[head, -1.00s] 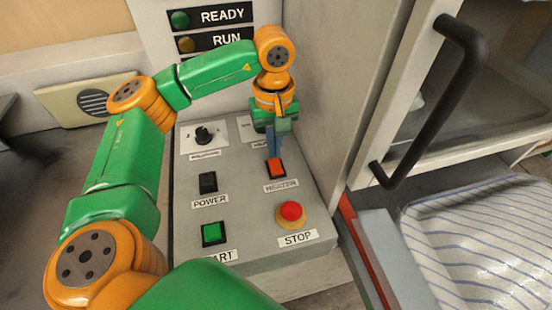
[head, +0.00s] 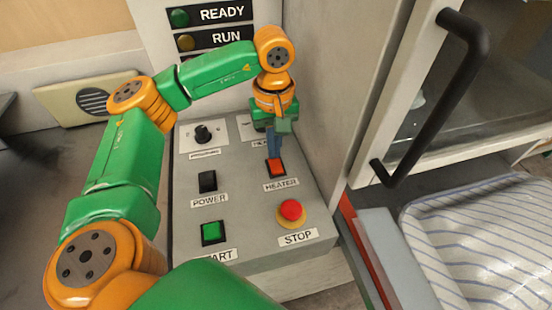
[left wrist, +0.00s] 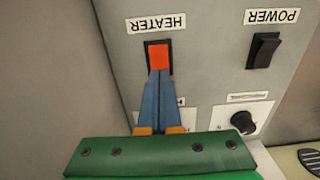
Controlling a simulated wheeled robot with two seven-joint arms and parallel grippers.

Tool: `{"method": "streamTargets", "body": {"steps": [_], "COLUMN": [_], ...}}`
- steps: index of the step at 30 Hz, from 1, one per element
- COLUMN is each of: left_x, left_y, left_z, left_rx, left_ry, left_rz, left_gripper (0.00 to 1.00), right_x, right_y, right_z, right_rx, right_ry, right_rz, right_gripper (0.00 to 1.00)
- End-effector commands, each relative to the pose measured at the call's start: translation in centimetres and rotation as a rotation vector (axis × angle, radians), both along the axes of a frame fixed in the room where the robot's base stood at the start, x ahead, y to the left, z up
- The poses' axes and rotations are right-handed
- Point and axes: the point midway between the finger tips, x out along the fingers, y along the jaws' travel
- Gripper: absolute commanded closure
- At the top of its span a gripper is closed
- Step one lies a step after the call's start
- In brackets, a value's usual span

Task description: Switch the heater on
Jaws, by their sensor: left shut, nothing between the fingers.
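The heater switch (head: 276,167) is an orange-red rocker in a black frame on the grey control panel (head: 235,190), above the HEATER label. It also shows in the left wrist view (left wrist: 158,56), lit orange. My left gripper (head: 274,155) is shut and empty, with its blue fingers pointing down at the switch. In the left wrist view the fingertips (left wrist: 159,72) overlap the lower edge of the switch. I cannot tell whether they touch it. My right gripper is not in view.
The panel also holds a black power switch (head: 208,182), a green start button (head: 213,232), a red stop button (head: 291,211) and a black knob (head: 203,135). A cabinet door with a black handle (head: 440,95) and a striped pillow (head: 485,235) are at the right.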

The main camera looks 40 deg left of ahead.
Motion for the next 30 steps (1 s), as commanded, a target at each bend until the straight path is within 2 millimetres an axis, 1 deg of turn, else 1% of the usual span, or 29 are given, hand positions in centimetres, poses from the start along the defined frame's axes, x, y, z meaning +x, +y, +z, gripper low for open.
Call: {"method": "streamTargets", "body": {"steps": [27, 30], "left_x": [0.0, 0.0], "left_y": [0.0, 0.0], "left_z": [-1.4, -1.3], "left_rx": [0.0, 0.0], "left_ry": [0.0, 0.0], "left_rz": [0.0, 0.0], "left_gripper": [1.0, 1.0], "right_x": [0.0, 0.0], "right_y": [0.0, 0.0], "right_z": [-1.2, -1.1], "right_rx": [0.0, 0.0], "right_ry": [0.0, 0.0], "right_rz": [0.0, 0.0], "right_gripper": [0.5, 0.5]}}
